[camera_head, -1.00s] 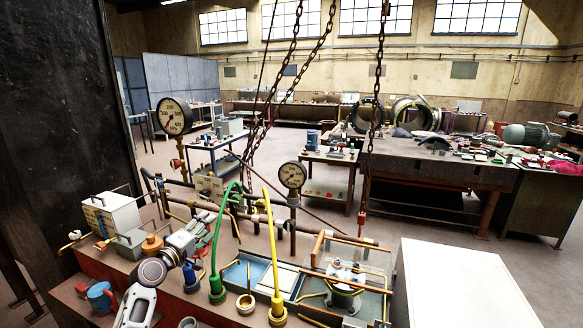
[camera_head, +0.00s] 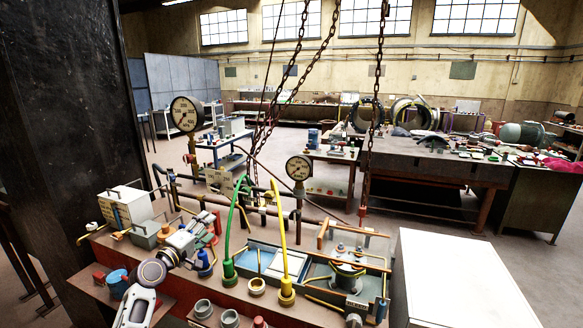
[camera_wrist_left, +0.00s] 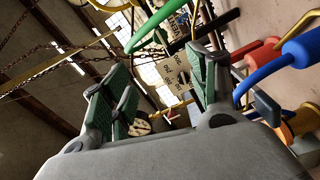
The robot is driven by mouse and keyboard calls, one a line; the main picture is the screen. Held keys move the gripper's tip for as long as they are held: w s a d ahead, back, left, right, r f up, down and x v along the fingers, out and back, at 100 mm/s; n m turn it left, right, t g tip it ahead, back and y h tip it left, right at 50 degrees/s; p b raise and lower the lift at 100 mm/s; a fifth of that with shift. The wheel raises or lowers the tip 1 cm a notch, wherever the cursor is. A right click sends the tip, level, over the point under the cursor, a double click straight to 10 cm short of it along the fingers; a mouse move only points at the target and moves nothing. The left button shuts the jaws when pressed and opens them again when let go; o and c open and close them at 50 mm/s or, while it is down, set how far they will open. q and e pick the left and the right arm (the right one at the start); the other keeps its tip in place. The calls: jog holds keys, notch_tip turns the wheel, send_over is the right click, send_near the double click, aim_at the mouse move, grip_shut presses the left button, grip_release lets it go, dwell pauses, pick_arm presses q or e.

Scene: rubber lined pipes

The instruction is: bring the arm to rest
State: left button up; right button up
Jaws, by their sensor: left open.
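My left arm comes in from the lower left of the head view, bent over the front of the workbench. Its gripper (camera_head: 205,222) is above the bench, left of the green hose (camera_head: 232,225) and close to the blue-handled part (camera_head: 205,262). In the left wrist view the two green-padded fingers (camera_wrist_left: 160,85) stand wide apart with nothing held between them. Beyond them show a green hose, a blue curved handle (camera_wrist_left: 270,78) and a red fitting (camera_wrist_left: 262,55). I cannot tell the exact gap to these parts. My right gripper is not in view.
Two dial gauges (camera_head: 187,114) stand on pipes behind the bench. A yellow hose (camera_head: 283,230) rises beside a blue tray (camera_head: 262,262). A white box (camera_head: 455,280) is at the right. Chains (camera_head: 368,150) hang over the bench. A blue mug (camera_head: 118,283) stands near the arm.

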pick_arm(q)
jog(key=s+d+f+m+g+y, duration=0.1)
jog(key=s+d+f+m+g, duration=0.3)
jog(key=s+f, duration=0.55)
jog(key=s+d+f+m+g, duration=0.4)
jog(key=s+f+m, duration=0.1)
jog(key=s+f, duration=0.45)
jog(key=s+a+f+m+g+y, duration=0.1)
jog(key=s+f+m+g+y, duration=0.15)
jog(key=s, duration=0.85)
jog(key=s+a+f+m+g+y, duration=0.1)
jog(key=s+f+m+g+y, duration=0.15)
jog(key=s, duration=0.95)
notch_tip(320, 180, down, 32)
jog(key=s+g, duration=0.2)
jog(key=s+a+f, duration=0.2)
jog(key=s+f, duration=0.8)
jog(key=s, duration=0.1)
jog(key=s+a+f+g, duration=0.1)
jog(key=s+a+f, duration=0.1)
jog(key=s+f, duration=0.8)
jog(key=shift+s+a, duration=0.15)
jog(key=shift+s, duration=0.65)
